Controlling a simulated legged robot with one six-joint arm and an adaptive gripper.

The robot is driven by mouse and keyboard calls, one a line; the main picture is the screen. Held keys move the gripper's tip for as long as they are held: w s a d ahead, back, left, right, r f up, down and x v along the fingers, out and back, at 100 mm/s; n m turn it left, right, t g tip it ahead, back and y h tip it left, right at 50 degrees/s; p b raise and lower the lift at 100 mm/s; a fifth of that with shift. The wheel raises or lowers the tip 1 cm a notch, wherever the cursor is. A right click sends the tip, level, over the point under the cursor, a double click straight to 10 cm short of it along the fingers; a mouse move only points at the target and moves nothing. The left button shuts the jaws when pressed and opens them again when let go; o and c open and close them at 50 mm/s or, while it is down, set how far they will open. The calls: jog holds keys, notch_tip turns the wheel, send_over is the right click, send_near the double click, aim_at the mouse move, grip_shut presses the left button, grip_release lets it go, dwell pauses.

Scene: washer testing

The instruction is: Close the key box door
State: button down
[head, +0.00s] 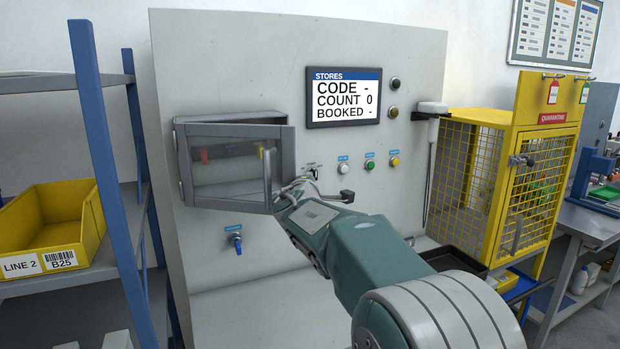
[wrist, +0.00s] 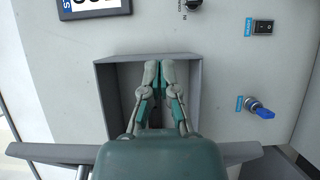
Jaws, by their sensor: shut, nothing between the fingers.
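The grey key box (head: 230,119) is on the upright panel, left of the screen. Its framed, windowed door (head: 228,203) stands ajar, swung out from the box, with a handle (head: 268,178) near its right side. My gripper (head: 285,190) is at the door's lower right edge, its fingertips partly hidden in the head view. In the wrist view my gripper (wrist: 159,70) has its fingers together and empty, in front of the open key box (wrist: 113,95). A grey bar, seemingly the door (wrist: 50,152), crosses behind my gripper's body. I cannot tell whether they touch.
A screen (head: 344,97) and several buttons (head: 369,165) are right of the box. A blue key switch (head: 235,242) sits below it. A shelf with a yellow bin (head: 50,230) stands left; a yellow cage (head: 490,180) stands right.

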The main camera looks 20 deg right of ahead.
jog(key=s+d, duration=0.6)
jog(key=s, duration=0.1)
jog(key=s+a+f+m+h, duration=0.1)
jog(key=s+a+f, duration=0.2)
jog(key=s+a, duration=0.45)
jog(key=s+a+f+h, duration=0.15)
jog(key=s+a, duration=0.25)
jog(key=a, duration=0.7)
jog(key=f+x, duration=0.1)
jog(key=x, duration=1.3)
jog(key=shift+f+g+y, duration=0.35)
jog(key=shift+f+g, duration=0.05)
jog(key=shift+f, duration=0.15)
jog(key=shift+w, duration=0.2)
